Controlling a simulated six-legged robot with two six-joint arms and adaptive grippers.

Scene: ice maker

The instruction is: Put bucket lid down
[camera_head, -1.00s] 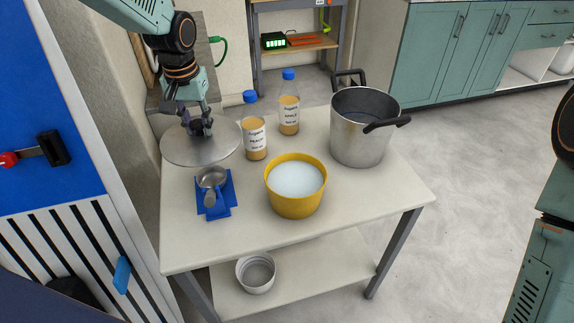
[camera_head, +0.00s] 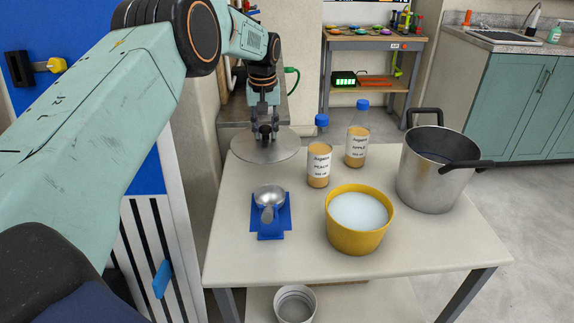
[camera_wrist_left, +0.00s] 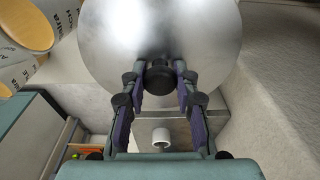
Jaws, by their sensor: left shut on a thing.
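The bucket lid (camera_head: 248,150) is a round, flat metal disc with a dark knob (camera_wrist_left: 159,76). It lies level at the far left corner of the table, partly past the edge; I cannot tell whether it touches the top. My left gripper (camera_head: 266,134) points down over the lid's middle and is shut on the knob. The left wrist view shows both fingers (camera_wrist_left: 160,84) on either side of the knob. An open metal pot (camera_head: 428,183) with black handles stands at the table's right. My right gripper is out of view.
Two labelled bottles (camera_head: 318,165) (camera_head: 357,147) stand right of the lid. A metal scoop (camera_head: 269,197) rests on a blue holder (camera_head: 271,233). A yellow bucket (camera_head: 352,238) with white contents stands near the front. The table (camera_head: 310,266) is clear at the front left.

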